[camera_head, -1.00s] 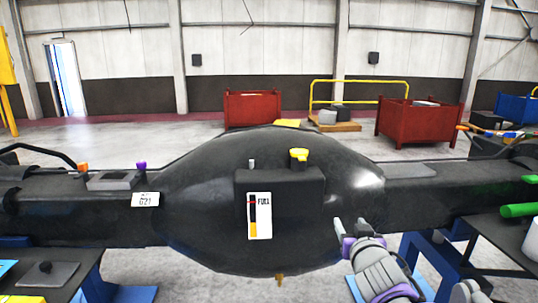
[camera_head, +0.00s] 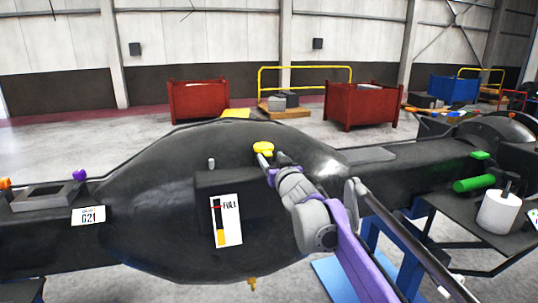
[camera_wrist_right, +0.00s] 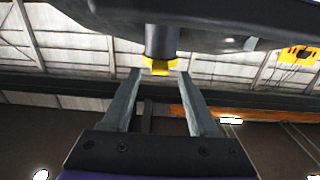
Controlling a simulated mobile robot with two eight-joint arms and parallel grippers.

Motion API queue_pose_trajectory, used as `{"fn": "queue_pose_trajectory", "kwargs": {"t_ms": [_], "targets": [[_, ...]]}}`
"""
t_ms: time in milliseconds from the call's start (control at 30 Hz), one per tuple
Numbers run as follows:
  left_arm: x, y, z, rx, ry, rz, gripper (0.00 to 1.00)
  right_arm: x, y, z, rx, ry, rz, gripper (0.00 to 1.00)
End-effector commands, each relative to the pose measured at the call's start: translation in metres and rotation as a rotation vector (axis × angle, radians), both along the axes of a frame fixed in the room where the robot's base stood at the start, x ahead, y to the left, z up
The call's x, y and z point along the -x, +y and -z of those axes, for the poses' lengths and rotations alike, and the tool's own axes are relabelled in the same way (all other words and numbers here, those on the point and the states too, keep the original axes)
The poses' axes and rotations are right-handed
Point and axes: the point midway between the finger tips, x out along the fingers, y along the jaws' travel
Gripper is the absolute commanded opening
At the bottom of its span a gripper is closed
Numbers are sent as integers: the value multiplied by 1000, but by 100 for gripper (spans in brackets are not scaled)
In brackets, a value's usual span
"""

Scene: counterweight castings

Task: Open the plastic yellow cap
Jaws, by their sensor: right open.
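The yellow cap (camera_head: 263,147) sits on top of the black box-shaped part on the bulging black casting (camera_head: 150,190). My right gripper (camera_head: 267,165) reaches up to it from the lower right, its fingertips just in front of and below the cap. In the right wrist view the yellow cap (camera_wrist_right: 158,67) shows on a dark neck, seen upside down. There the open right gripper (camera_wrist_right: 160,75) has one finger on each side of the cap, with gaps between. Contact cannot be told in the head view. My left gripper is out of view.
A FUEL gauge label (camera_head: 226,221) and a small grey peg (camera_head: 211,163) are near the cap. A purple knob (camera_head: 79,175) is at left. A green cylinder (camera_head: 474,184) and white container (camera_head: 498,212) are at right. Red bins (camera_head: 199,101) stand behind on open floor.

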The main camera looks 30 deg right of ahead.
Motion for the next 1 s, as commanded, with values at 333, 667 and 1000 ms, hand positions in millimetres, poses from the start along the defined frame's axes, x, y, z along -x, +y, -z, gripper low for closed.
{"fn": "queue_pose_trajectory", "kwargs": {"t_ms": [333,667,1000], "targets": [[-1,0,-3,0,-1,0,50,-25,-6,0,0,0,0,60],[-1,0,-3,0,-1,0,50,-24,-6,0,1,0,0,38],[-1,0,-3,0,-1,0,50,-24,-6,0,1,0,0,0]]}}
